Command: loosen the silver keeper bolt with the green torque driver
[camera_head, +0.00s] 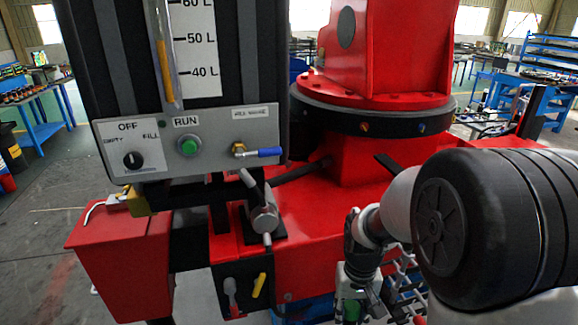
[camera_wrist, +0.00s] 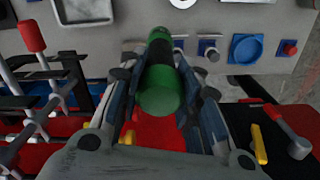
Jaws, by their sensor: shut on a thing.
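My gripper (camera_wrist: 158,85) is shut on the green torque driver (camera_wrist: 163,88), whose thick green body lies between the two fingers in the wrist view. In the head view my gripper (camera_head: 357,280) hangs at the lower right, in front of the red crane base, with a bit of the green driver (camera_head: 351,309) showing low down. A black ring (camera_head: 391,125) under the red crane column carries small coloured bolt heads, among them an orange one (camera_head: 365,127) and a blue one (camera_head: 421,127). I cannot pick out the silver keeper bolt with certainty.
A grey control panel (camera_head: 215,146) with a green button and blue-handled valve stands left. Below are a grey lever (camera_head: 263,217) and a yellow handle (camera_head: 259,285). The wrist view shows a rack with a red-handled tool (camera_wrist: 32,38) at left and a grey panel (camera_wrist: 270,20) beyond the driver.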

